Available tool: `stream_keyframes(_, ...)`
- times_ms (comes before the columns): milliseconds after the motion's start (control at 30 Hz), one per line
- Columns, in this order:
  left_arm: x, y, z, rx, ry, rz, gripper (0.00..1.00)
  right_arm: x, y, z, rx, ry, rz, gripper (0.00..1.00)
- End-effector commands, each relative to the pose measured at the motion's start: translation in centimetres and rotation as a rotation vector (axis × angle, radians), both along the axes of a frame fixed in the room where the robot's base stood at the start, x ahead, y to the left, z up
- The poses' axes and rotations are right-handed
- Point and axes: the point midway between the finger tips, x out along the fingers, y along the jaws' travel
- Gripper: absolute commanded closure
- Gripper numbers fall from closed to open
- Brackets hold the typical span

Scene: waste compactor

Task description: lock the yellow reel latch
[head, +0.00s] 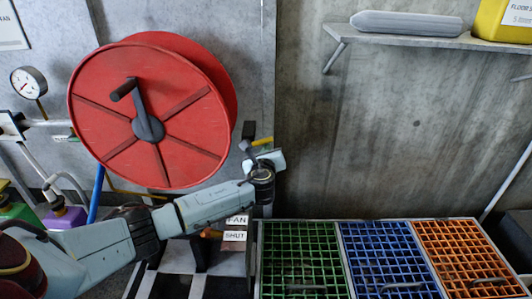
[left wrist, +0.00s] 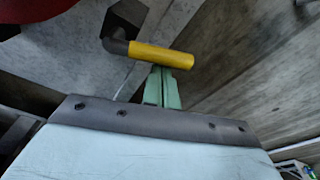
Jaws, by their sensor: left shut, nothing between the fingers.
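The yellow reel latch (head: 263,141) shows beside the right edge of the red reel (head: 190,130) in the head view. In the left wrist view it is a yellow grip (left wrist: 162,55) on a dark bent lever, pointing right. My left gripper (head: 268,160) is just below the latch in the head view. Its pale green fingers (left wrist: 168,83) are shut and empty. Their tips meet the lower edge of the yellow grip in the left wrist view; I cannot tell whether they touch it. The latch's base is partly hidden in the head view. My right gripper is not in view.
Green (head: 300,255), blue (head: 385,255) and orange (head: 465,255) grates lie at the lower right. A labelled panel (head: 236,235) is below my gripper. A shelf (head: 430,38) hangs at the upper right. A gauge (head: 28,82) and pipes are at the left. The wall between is clear.

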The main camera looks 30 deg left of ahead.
Motion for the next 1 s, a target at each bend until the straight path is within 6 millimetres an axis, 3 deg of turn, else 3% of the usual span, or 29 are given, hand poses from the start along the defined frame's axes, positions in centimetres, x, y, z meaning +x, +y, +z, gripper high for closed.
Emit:
stream_keyframes(500,0.0,0.0,0.4,-0.04,-0.024,0.001,1.0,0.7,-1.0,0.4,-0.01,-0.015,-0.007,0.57)
stream_keyframes(1000,0.0,0.1,1.0,-0.111,-0.07,0.001,1.0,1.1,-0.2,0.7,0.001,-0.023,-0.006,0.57)
